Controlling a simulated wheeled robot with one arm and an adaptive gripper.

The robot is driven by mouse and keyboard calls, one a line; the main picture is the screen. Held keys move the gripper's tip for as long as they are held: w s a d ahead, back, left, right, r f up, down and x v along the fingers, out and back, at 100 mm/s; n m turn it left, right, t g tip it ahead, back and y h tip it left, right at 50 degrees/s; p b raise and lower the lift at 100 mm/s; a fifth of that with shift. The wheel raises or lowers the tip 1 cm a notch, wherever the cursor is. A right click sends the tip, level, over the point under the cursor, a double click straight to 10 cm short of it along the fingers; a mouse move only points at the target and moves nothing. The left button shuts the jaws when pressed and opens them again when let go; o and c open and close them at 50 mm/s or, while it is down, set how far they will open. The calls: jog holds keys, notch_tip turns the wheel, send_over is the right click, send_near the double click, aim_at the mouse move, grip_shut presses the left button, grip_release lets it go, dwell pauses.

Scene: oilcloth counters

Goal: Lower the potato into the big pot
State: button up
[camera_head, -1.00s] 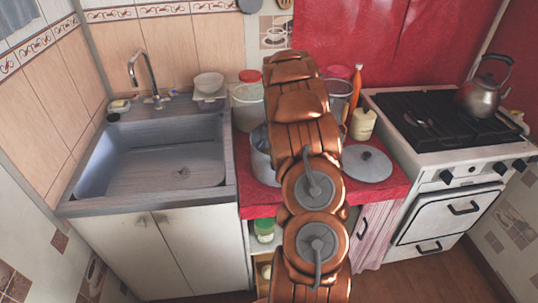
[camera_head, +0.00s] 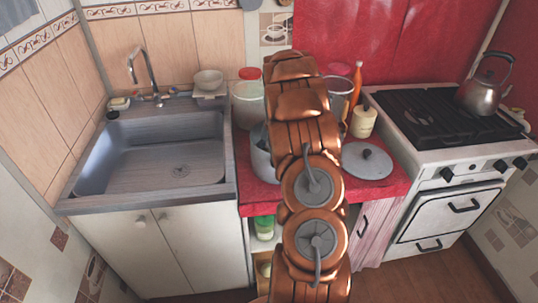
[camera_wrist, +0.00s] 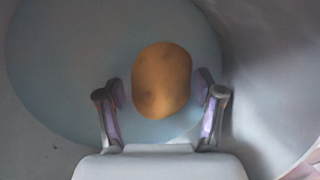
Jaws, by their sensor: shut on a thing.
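My gripper (camera_wrist: 160,92) is shut on the potato (camera_wrist: 162,80), a brown-yellow oval between the two finger pads in the wrist view. Below and around it are the pale bluish round floor and grey wall of the big pot (camera_wrist: 265,75). The potato is over the pot's floor; I cannot tell how far above it. In the head view the grey metal pot (camera_head: 260,157) stands on the red counter, mostly hidden behind my copper-coloured arm. My gripper and the potato are hidden there too.
A grey lid (camera_head: 367,163) lies on the red oilcloth counter (camera_head: 258,196) right of my arm. A cream bottle (camera_head: 363,121), a metal container (camera_head: 338,97) and a red-lidded jar (camera_head: 249,105) stand behind. The sink (camera_head: 165,150) is left, the stove with a kettle (camera_head: 481,98) right.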

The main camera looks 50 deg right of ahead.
jog(key=shift+f, duration=0.5)
dwell(0.3)
jog(key=o, duration=1.3)
jog(key=shift+o, duration=0.2)
jog(key=shift+r, duration=0.1)
jog(key=r, duration=0.3)
jog(key=d+r, duration=0.1)
jog(key=r, duration=0.3)
jog(key=d+r, duration=0.1)
jog(key=r, duration=0.3)
jog(key=shift+s, duration=0.3)
jog(key=shift+r, duration=0.3)
jog(key=shift+a, duration=0.1)
